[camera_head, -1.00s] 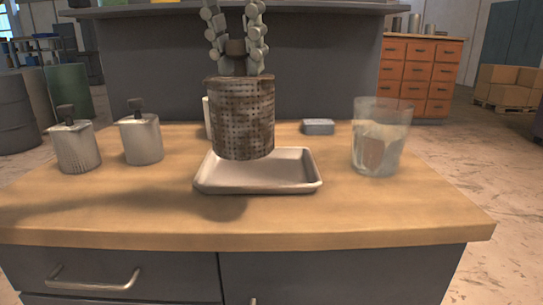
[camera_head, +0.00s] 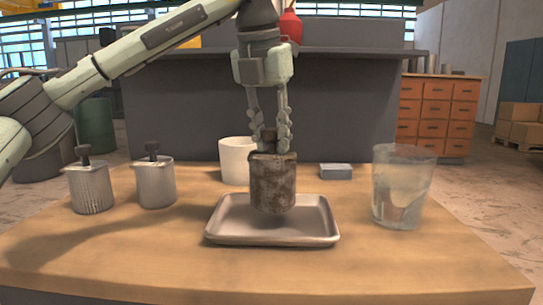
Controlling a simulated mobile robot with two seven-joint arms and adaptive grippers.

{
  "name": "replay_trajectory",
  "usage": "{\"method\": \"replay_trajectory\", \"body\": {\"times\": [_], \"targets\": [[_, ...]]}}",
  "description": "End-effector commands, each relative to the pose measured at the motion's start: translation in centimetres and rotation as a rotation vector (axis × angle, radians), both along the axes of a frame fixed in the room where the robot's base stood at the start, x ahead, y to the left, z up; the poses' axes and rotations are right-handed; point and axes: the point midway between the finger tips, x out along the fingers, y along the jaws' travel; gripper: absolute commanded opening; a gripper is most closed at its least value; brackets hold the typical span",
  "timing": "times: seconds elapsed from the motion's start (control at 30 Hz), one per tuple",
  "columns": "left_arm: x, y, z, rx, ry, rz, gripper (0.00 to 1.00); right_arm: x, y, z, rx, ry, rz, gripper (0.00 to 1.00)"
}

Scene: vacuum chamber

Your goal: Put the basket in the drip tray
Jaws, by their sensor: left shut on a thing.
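The basket (camera_head: 272,186) is a dark, rusty, perforated metal cylinder. It hangs upright from my left gripper (camera_head: 269,132), which is shut on the basket's top part and points straight down. The drip tray (camera_head: 232,236) is a shallow, light grey rectangular tray on the wooden table. The basket is over the tray's middle, with its lower end in front of the tray's inside; I cannot tell whether it touches the tray floor. My right gripper is not in view.
Two metal canisters with dark knobs, one (camera_head: 89,189) and another (camera_head: 155,183), stand at left. A white cup (camera_head: 235,161) stands behind the basket. A glass beaker (camera_head: 401,188) is at right, and a small grey block (camera_head: 336,171) lies behind. The front wood is clear.

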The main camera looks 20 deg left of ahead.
Motion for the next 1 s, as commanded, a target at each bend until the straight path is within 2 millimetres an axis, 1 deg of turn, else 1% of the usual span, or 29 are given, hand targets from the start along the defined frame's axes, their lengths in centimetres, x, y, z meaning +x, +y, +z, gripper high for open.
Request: {"method": "replay_trajectory", "body": {"times": [0.13, 0.23, 0.3, 0.43, 0.67, 0.7, 0.8, 0.87, 1.0], "targets": [[-0.1, 0.1, -2.2, 0.001, 0.003, 0.0, 0.0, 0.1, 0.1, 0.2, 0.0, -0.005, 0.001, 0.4], [-0.1, 0.1, -3.4, 0.0, 0.0, 0.0, 0.0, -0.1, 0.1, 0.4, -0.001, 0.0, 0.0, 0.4], [-0.1, 0.0, -3.7, 0.0, 0.0, 0.001, 0.0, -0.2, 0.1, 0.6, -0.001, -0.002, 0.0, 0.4], [0.0, 0.0, -3.6, -0.001, 0.0, 0.002, 0.0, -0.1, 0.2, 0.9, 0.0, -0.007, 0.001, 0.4], [-0.1, 0.0, -4.0, -0.001, 0.0, 0.002, 0.0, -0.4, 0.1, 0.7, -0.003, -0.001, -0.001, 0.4], [-0.1, 0.0, -4.0, 0.0, 0.001, 0.001, 0.28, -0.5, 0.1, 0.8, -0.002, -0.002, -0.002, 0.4], [-0.1, 0.0, -4.0, 0.0, 0.002, 0.001, 0.41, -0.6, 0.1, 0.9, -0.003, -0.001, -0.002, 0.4], [-0.1, 0.0, -4.0, 0.0, 0.002, 0.001, 0.47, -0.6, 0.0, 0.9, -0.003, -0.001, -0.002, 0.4], [-0.1, 0.0, -4.0, 0.0, 0.002, 0.001, 0.47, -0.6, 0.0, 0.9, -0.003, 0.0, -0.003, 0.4]]}}
